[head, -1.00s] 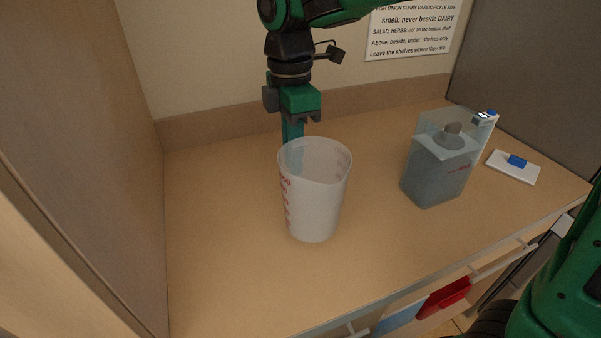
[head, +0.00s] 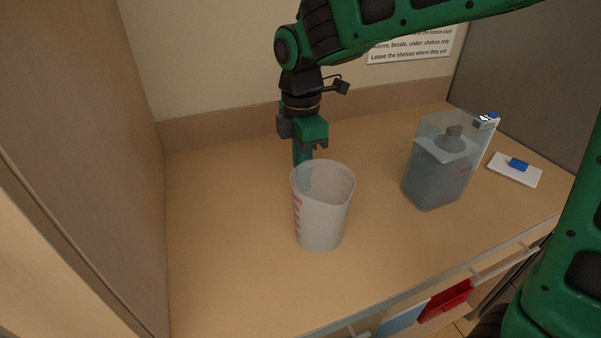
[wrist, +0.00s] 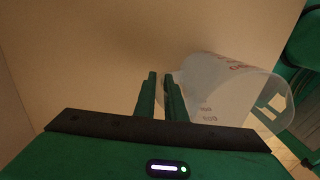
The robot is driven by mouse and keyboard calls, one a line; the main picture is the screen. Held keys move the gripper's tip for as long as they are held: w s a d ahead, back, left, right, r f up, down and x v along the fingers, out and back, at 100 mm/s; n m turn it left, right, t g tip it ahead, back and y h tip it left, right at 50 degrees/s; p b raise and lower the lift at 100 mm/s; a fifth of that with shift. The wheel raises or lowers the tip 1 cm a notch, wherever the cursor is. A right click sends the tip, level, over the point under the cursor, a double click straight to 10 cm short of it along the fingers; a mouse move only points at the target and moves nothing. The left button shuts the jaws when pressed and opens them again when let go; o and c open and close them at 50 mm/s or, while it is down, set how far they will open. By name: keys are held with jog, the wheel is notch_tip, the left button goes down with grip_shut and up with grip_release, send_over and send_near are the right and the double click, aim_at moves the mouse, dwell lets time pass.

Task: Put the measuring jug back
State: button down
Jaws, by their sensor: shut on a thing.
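The measuring jug (head: 322,215) is a translucent white tapered cup with red markings, upright over the wooden counter in the head view. I cannot tell whether its base touches the counter. My gripper (head: 303,165) comes down from above at the jug's back left rim, its fingers shut on the jug's wall. In the wrist view the jug (wrist: 225,88) lies to the right of the fingers (wrist: 160,88), with its wall at the fingertips. The finger inside the jug shows only faintly through the wall.
A clear grey container with a knobbed lid (head: 440,175) stands to the right on the counter (head: 230,260). A wooden side wall (head: 75,150) bounds the left. The counter's left part is clear.

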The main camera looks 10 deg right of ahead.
jog(key=c, duration=1.8)
grip_release()
jog(key=r, duration=1.2)
jog(key=shift+w+a+r, duration=0.1)
jog(key=shift+w, duration=0.1)
